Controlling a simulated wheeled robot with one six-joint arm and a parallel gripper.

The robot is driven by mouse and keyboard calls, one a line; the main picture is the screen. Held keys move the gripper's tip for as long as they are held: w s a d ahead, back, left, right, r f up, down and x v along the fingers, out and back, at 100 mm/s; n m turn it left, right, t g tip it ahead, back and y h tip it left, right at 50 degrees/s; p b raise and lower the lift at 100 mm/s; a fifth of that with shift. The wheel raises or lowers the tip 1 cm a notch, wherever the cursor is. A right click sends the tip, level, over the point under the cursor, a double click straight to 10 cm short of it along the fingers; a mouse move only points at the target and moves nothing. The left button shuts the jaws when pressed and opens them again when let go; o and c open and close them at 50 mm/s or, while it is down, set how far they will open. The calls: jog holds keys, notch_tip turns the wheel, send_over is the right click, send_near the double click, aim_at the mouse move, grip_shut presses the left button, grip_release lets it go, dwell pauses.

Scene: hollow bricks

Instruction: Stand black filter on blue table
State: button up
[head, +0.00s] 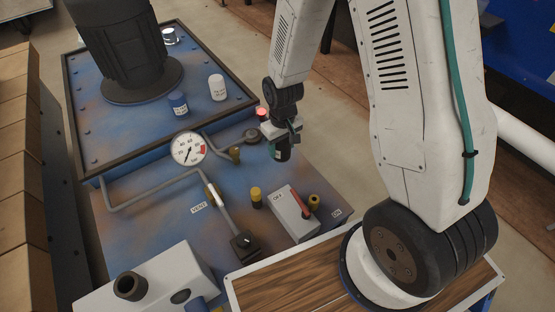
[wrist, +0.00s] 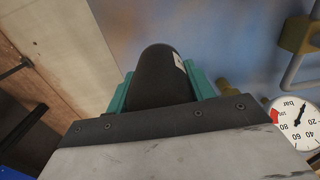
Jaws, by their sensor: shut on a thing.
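My gripper (head: 276,149) is shut on the black filter (head: 284,154), a small dark cylinder with a pale label. In the wrist view the black filter (wrist: 160,75) sits between the green fingers (wrist: 162,92). The gripper holds it to the right of the blue table (head: 205,58), outside the table's dark rim, over the lower blue panel side; its exact height cannot be told. On the blue table stand a blue filter (head: 178,103), a white filter (head: 217,87) and a large black motor-like body (head: 120,45).
A pressure gauge (head: 188,149) and pipes stand at the table's front edge. A lower blue panel (head: 150,235) carries a lever valve (head: 243,243), a switch box (head: 292,214) and yellow-topped fittings. A wooden top (head: 310,285) is in front.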

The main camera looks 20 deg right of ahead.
jog(key=shift+f, duration=2.7)
jog(key=shift+f, duration=0.1)
jog(key=o, duration=1)
